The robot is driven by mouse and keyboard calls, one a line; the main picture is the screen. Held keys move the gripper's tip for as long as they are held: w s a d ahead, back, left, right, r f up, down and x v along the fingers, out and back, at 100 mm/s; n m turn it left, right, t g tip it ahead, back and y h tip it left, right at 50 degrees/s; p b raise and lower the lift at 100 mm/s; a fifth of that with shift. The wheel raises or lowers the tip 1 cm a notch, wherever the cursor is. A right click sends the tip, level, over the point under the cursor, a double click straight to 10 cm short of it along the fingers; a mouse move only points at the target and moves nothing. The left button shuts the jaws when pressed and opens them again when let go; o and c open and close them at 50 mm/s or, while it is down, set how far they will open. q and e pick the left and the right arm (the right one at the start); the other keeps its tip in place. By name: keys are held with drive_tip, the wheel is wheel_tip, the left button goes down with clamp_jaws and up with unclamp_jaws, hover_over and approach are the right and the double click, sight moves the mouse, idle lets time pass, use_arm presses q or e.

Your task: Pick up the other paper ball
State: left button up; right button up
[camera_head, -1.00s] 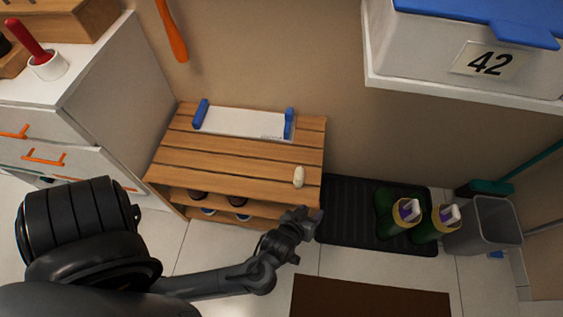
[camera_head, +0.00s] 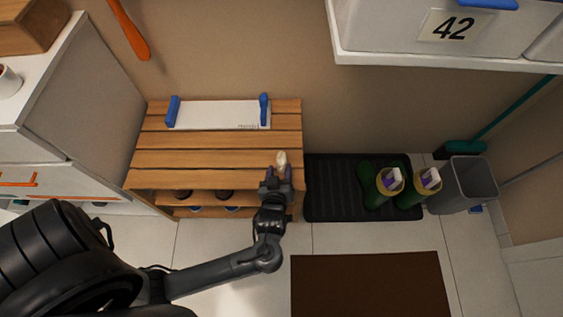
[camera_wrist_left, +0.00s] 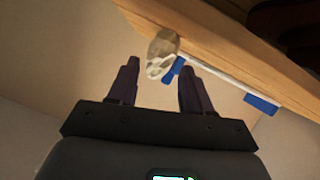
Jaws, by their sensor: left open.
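The paper ball (camera_head: 281,159) is a small cream-white crumpled lump on the right part of the wooden bench top. It also shows in the left wrist view (camera_wrist_left: 162,56), just beyond the fingertips. My left gripper (camera_head: 276,172) is open and sits at the near side of the ball, at the bench's right end. In the left wrist view its two dark fingers (camera_wrist_left: 158,72) are apart, with the ball ahead of and roughly between their tips. I cannot tell whether they touch it. My right gripper is not in view.
The slatted bench (camera_head: 205,158) holds a white board with blue ends (camera_head: 218,114) at the back and shoes on its lower shelf. To the right are a black tray (camera_head: 330,188), green boots (camera_head: 388,185) and a grey bin (camera_head: 465,186). A brown mat (camera_head: 370,285) lies in front.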

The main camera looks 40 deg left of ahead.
sight(280, 169)
use_arm(q)
drive_tip(key=shift+w+a+f+b, duration=0.2)
drive_tip(key=shift+w+f+b, duration=0.1)
drive_tip(key=shift+f+b, duration=0.1)
drive_tip(key=b+x, duration=0.2)
drive_tip(key=x, duration=0.1)
drive_tip(key=shift+w+a+f+b, duration=0.1)
drive_tip(key=shift+w+a+b, duration=0.25)
drive_tip(key=shift+w+b, duration=0.05)
drive_tip(key=shift+d, duration=0.1)
drive_tip(key=c, duration=0.7)
